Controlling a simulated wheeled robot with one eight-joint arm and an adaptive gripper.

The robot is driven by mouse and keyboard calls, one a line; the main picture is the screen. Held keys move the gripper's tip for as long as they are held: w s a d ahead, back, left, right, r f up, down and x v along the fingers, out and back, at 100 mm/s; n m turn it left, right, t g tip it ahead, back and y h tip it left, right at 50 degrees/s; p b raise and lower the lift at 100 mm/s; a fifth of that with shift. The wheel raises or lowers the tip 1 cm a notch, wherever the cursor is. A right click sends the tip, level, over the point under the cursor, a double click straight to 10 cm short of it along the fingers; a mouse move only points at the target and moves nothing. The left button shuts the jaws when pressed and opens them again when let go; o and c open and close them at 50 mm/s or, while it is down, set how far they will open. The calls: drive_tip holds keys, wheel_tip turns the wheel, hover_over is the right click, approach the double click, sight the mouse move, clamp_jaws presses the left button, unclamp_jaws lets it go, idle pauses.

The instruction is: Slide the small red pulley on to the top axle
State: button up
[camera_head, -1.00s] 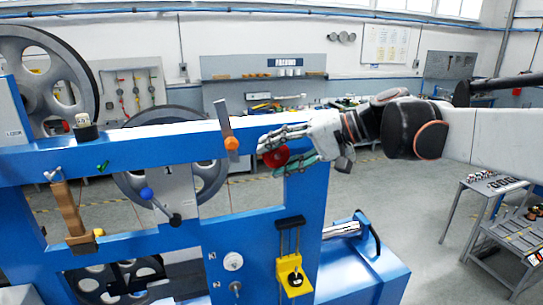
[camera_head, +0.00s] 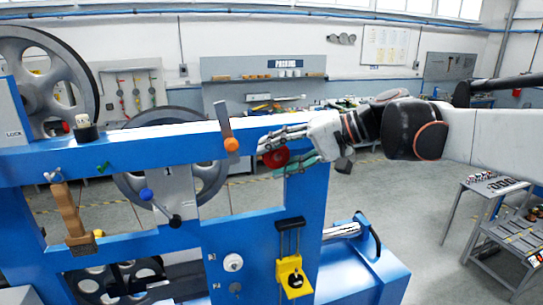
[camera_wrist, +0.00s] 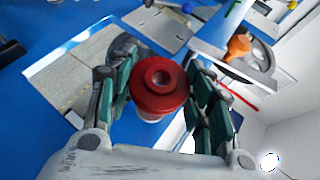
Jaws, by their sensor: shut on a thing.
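The small red pulley (camera_head: 275,158) is held between the fingers of my gripper (camera_head: 287,148), in front of the right end of the blue frame's upper beam. In the wrist view the pulley (camera_wrist: 158,104) shows its round face and centre hole, with green-padded fingers on both sides and a pale part below it. My gripper (camera_wrist: 160,92) is shut on it. On the blue upright, lower left of my gripper, a white round hub (camera_head: 233,262) sits above a small metal stub (camera_head: 235,287). I cannot tell which of these is the top axle.
A yellow bracket with a black frame (camera_head: 292,277) stands out from the upright below my gripper. An orange-knobbed lever (camera_head: 231,144) and a blue-knobbed lever (camera_head: 147,194) are to the left. A tool cart (camera_head: 492,185) stands at the right, with open floor between.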

drive_tip(key=shift+w, duration=0.2)
drive_tip(key=shift+w+a, duration=0.2)
drive_tip(key=shift+w, duration=0.45)
drive_tip(key=shift+w+a, duration=0.2)
drive_tip(key=shift+w, duration=0.4)
drive_tip(key=shift+w, duration=0.15)
idle(0.4)
drive_tip(key=shift+w+a, duration=0.25)
drive_tip(key=shift+w, duration=0.4)
drive_tip(key=shift+w, duration=0.1)
idle(0.3)
drive_tip(key=o, duration=1.2)
drive_tip(key=shift+w, duration=0.1)
drive_tip(key=shift+o, duration=1.1)
